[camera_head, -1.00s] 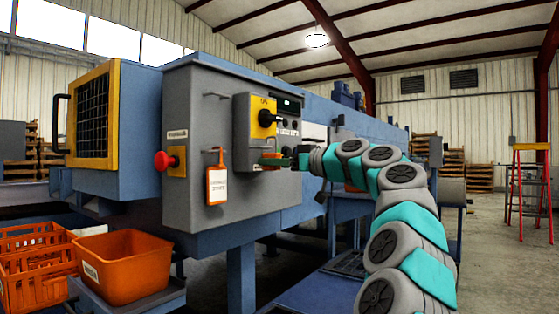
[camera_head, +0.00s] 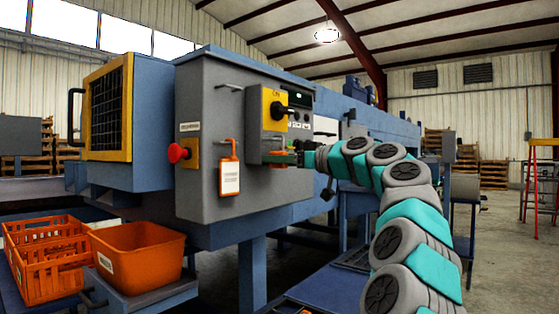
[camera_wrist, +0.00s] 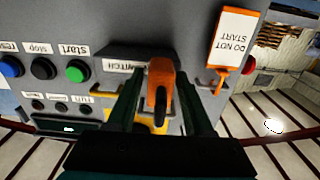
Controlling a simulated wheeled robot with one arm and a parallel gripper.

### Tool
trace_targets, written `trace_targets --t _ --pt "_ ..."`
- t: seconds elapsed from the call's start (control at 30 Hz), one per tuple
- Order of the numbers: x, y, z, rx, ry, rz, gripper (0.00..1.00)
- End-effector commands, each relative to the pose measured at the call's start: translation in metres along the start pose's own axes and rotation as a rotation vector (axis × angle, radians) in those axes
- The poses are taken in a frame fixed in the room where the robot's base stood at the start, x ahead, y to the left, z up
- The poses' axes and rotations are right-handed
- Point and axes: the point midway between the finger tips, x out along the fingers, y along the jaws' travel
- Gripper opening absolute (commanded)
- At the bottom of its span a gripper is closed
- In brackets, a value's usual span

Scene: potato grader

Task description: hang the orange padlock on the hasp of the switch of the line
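The orange padlock (camera_wrist: 160,76) is between my gripper's fingertips in the wrist view, orange with a dark part below it. In the head view the padlock (camera_head: 277,154) shows as a small orange shape at the lower front of the grey switch box. My gripper (camera_head: 292,154) reaches it from the right; in the wrist view my gripper (camera_wrist: 163,82) has both dark fingers alongside it. The switch (camera_head: 280,108) has a yellow plate and a black handle. The hasp is partly hidden by the fingers and padlock; I cannot tell whether the shackle passes through it.
An orange-framed DO NOT START tag (camera_head: 230,177) hangs on a hook left of the switch box. A red button (camera_head: 178,153) is further left. Coloured push buttons (camera_wrist: 43,68) lie beside the switch. Orange crates (camera_head: 137,257) stand low at the left.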

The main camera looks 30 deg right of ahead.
Motion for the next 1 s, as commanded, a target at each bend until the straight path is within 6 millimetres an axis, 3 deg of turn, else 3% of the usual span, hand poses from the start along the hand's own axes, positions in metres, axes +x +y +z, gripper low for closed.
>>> trace_targets --t 0.13,0.53,1.0 --pt "0.000 0.000 0.000 0.000 0.000 0.000 0.67" --pt "-0.008 0.000 0.001 0.000 0.000 0.000 0.67" --pt "-0.074 0.000 0.001 0.001 0.001 0.000 0.67"
